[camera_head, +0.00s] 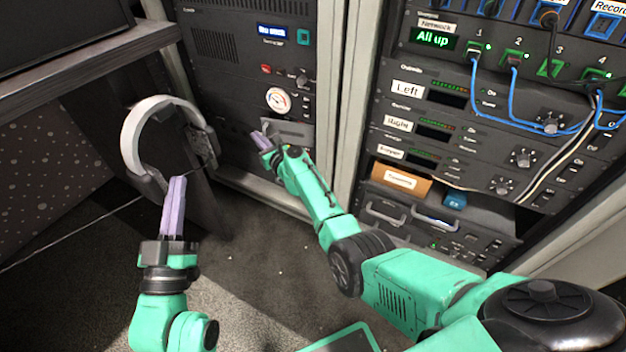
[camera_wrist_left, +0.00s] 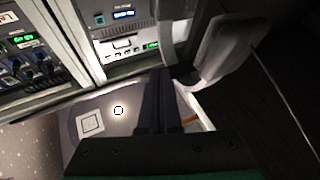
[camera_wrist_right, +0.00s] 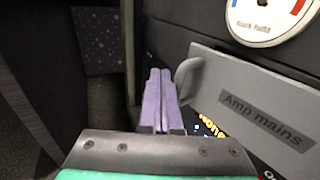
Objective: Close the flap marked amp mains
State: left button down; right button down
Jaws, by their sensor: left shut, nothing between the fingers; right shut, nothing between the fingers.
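The flap marked Amp mains (camera_wrist_right: 255,95) is a grey plate with a dark label and a pale handle (camera_wrist_right: 188,78) at its left end. It stands out from the rack face, with coloured markings partly visible behind its lower edge. In the head view the flap (camera_head: 287,130) is small, below the round dial. My right gripper (camera_head: 262,141) is shut and empty at the flap's left end; in the right wrist view its fingers (camera_wrist_right: 160,72) are just left of the handle, and contact cannot be told. My left gripper (camera_head: 177,180) is shut and empty, near the headphones and away from the flap.
White headphones (camera_head: 140,125) hang left of the rack, close to my left gripper. A round dial (camera_head: 278,99) sits above the flap. A pale rack post (camera_head: 350,90) and a second rack with blue cables (camera_head: 515,105) stand to the right. The carpet (camera_head: 250,240) in front is clear.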

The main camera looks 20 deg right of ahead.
pick_arm(q)
notch_tip(320, 180, up, 11)
jog(key=s+a+m+t+h, duration=0.1)
jog(key=t+h, duration=0.1)
jog(key=t, duration=0.1)
jog(key=shift+s+a+b, duration=0.15)
jog(key=shift+a+b, duration=0.1)
jog(key=shift+b, duration=0.2)
